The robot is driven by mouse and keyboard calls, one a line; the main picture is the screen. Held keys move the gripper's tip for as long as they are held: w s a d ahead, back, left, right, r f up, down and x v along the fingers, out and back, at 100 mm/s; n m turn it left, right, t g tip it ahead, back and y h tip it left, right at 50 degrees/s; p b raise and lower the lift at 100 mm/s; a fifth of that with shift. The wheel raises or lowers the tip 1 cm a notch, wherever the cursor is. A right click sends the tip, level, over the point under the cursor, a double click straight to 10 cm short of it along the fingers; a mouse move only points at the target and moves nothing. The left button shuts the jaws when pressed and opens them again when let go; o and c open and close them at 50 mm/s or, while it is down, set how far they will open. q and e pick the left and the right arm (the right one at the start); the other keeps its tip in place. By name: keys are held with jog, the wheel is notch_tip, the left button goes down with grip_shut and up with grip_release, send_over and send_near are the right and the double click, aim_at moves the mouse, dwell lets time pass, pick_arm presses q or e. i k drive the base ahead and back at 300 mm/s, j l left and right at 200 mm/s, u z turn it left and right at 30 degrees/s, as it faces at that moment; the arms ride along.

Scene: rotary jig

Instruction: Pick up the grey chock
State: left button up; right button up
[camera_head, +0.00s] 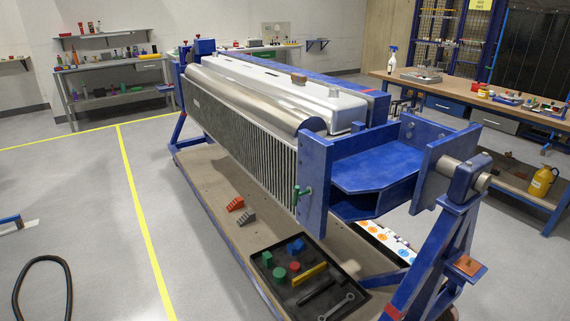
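The grey chock (246,218) is a small ridged wedge. It lies on the brown base board of the blue rotary jig (365,170), below the finned side of the long metal part. A red chock (236,204) of similar shape lies just behind it, close beside it. Neither of my grippers shows in the head view, so nothing is seen touching the grey chock.
A black tray (343,311) with coloured pieces and a wrench sits on the board in front of the chocks. The metal part (250,95) overhangs the board. Open grey floor (100,220) with yellow lines lies left; a black hose (42,260) curls there.

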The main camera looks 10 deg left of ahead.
aim_at(248, 216)
jog(key=i+j+z, duration=0.1)
jog(key=j, duration=0.5)
jog(key=i+j+z, duration=0.15)
jog(key=j, duration=0.45)
jog(key=i+j+z, duration=0.1)
jog(key=j, duration=0.5)
